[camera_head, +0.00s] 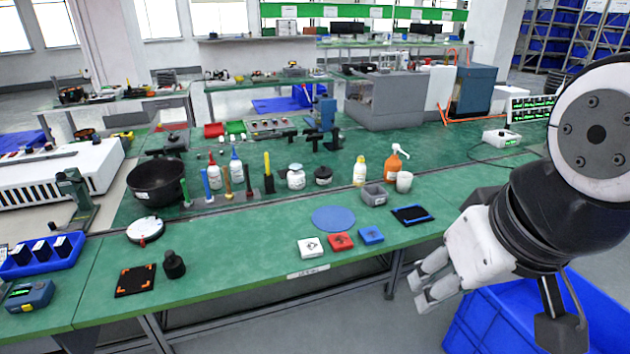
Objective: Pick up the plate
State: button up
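A flat round blue disc (333,218), the thing most like a plate, lies on the green tabletop (245,262) near the middle of the view. It is fully visible, with nothing on it. My gripper (419,293) hangs at the lower right, beyond the front edge of the table and to the right of the disc, well apart from it. Its two light grey fingers point down and left. They stand apart with nothing between them.
White (311,247), red (340,241) and blue (371,234) small boxes lie just in front of the disc. A black mat (412,214) and a grey bin (374,194) are to its right. Bottles stand behind. A blue crate (490,318) is below my gripper.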

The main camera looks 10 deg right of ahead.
aim_at(310, 248)
jog(key=i+j, duration=0.15)
jog(key=j, duration=0.25)
jog(key=i+j+z, duration=0.1)
jog(key=j, duration=0.3)
jog(key=i+j+z, duration=0.1)
jog(key=j, duration=0.35)
jog(key=i+j, duration=0.25)
jog(key=j, duration=0.15)
jog(key=i+j+z, duration=0.1)
jog(key=j, duration=0.35)
